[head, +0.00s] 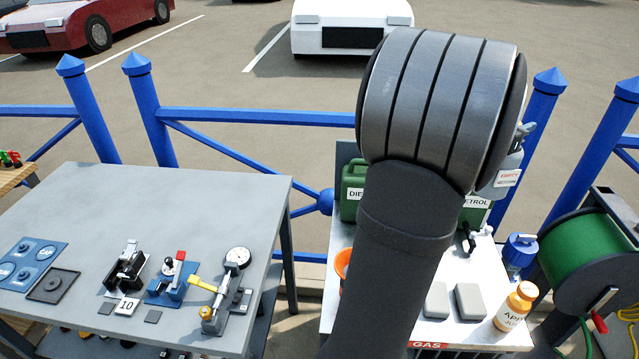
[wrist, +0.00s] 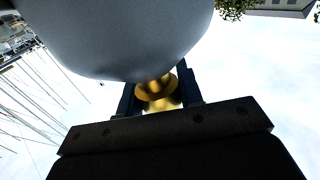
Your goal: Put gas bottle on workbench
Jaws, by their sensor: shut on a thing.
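In the wrist view my gripper (wrist: 158,95) is shut on the brass valve of a large pale grey rounded gas bottle (wrist: 120,35). The bottle body fills the top of that view, with sky behind it. In the head view my gripper is hidden and my arm blocks the middle. A grey bottle (head: 497,186) with a label reading "EMPTY" shows partly behind my arm at right; I cannot tell if it is the held one. The grey workbench (head: 190,210) stands at left, with its far half bare.
Tools, a dial gauge (head: 237,257) and blue plates (head: 30,262) line the workbench's near side. A white stand marked "GAS" (head: 472,333) holds green fuel cans and an orange-capped bottle (head: 514,306). A green hose reel (head: 588,255) is at right. Blue railings (head: 255,117) run behind.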

